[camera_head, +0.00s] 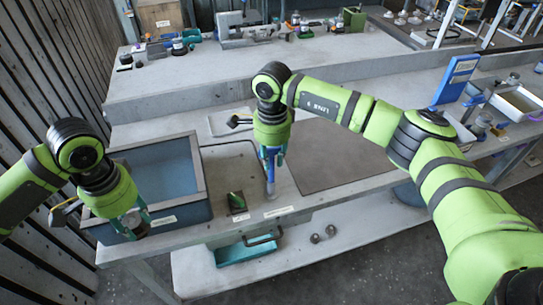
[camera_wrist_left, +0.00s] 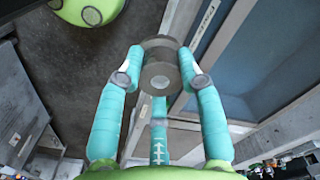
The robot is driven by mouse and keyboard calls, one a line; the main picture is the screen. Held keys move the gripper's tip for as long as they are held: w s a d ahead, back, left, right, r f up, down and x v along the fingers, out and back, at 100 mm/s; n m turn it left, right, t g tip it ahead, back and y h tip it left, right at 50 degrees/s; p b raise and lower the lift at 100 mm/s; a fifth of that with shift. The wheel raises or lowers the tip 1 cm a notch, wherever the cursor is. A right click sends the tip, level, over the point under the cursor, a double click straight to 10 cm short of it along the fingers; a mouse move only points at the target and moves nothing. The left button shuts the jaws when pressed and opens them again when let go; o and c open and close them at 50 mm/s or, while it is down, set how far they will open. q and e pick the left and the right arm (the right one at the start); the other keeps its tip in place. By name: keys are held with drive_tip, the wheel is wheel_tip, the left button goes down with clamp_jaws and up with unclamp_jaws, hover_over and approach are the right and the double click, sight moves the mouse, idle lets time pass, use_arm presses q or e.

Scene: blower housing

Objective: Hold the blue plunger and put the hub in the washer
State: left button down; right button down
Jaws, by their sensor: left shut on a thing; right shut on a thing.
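My left gripper (camera_head: 134,222) is shut on the grey hub (camera_wrist_left: 160,68), a short round part with a wider rim, held between the fingertips in the left wrist view. The washer (camera_head: 203,165) is a blue-grey open tub at the left end of the bench; its basin also shows at the right of the left wrist view (camera_wrist_left: 265,60). The hub is at the washer's front side, not visibly inside the basin. My right gripper (camera_head: 270,158) is shut on the upright blue plunger (camera_head: 270,183), right of the washer; the fingers partly hide it.
A small dark block with a green top (camera_head: 236,202) stands between washer and plunger. A teal tray (camera_head: 247,252) and two small round parts (camera_head: 322,235) lie on the lower shelf. A blue panel (camera_head: 457,80) stands at the right.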

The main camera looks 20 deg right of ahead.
sight(272, 183)
drive_tip(key=shift+f, duration=0.15)
drive_tip(key=shift+s+f, duration=0.15)
drive_tip(key=shift+f, duration=2.7)
use_arm(q)
drive_tip(key=shift+w, duration=0.1)
drive_tip(key=w, duration=0.8)
drive_tip(key=shift+w+d+f, duration=0.1)
drive_tip(key=shift+w+d, duration=0.15)
drive_tip(key=shift+d, duration=0.15)
drive_tip(key=w, duration=0.2)
drive_tip(key=w+f, duration=0.1)
drive_tip(key=w, duration=0.3)
drive_tip(key=shift+a+f, duration=0.2)
drive_tip(key=shift+f, duration=0.1)
drive_tip(key=shift+w+a+f, duration=0.1)
drive_tip(key=shift+w+f, duration=0.3)
drive_tip(key=shift+f, duration=0.05)
use_arm(e)
drive_tip(key=shift+r, duration=0.1)
use_arm(q)
wheel_tip(272, 183, down, 10)
